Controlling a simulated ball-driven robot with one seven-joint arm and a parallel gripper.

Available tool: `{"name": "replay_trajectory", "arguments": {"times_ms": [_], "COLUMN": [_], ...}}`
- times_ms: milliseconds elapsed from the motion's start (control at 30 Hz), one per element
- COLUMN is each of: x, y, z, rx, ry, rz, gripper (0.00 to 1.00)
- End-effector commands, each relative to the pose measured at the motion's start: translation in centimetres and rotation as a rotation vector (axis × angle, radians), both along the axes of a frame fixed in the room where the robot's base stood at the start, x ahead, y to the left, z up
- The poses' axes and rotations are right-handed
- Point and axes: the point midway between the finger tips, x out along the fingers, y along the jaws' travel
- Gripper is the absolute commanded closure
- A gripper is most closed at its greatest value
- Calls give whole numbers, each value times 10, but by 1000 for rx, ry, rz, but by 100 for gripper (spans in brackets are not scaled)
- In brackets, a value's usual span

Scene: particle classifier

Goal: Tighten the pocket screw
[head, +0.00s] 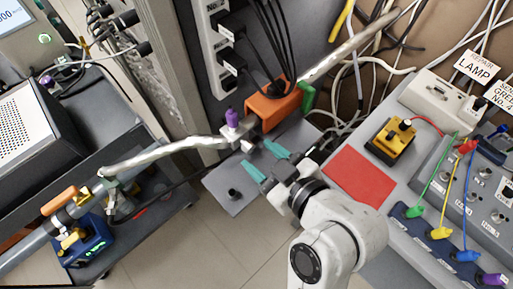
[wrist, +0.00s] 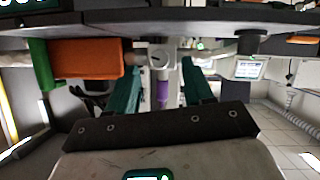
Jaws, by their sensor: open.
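My gripper (head: 261,161) is open, its two teal fingers over the grey plate (head: 223,188) and pointing toward a small metal fitting (head: 248,140). A purple-topped knob (head: 232,118) stands just beyond the fitting. In the wrist view my gripper (wrist: 160,72) has the fitting (wrist: 157,54) and the purple knob (wrist: 163,90) showing between its fingers, apart from both. A black knob (head: 234,193) stands on the plate, left of the fingers; it also shows in the wrist view (wrist: 250,42). No label marks the pocket screw, so I cannot tell which part it is.
An orange block (head: 272,104) with a green end piece (head: 307,97) stands close behind the fingers. A foil-wrapped pipe (head: 165,155) runs to the left. A red sheet (head: 361,177) and a yellow box (head: 391,138) lie to the right. Black cables (head: 274,40) hang at the top.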

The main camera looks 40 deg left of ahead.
Motion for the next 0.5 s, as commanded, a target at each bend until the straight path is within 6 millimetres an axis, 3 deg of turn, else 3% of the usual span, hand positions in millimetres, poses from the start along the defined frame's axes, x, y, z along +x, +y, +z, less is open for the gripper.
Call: {"name": "replay_trajectory", "arguments": {"times_ms": [200,500], "x": [4,5], "y": [21,25], "z": [-9,-11], "rx": [-1,0], "ry": [0,0], "rz": [1,-1], "gripper": [48,48]}}
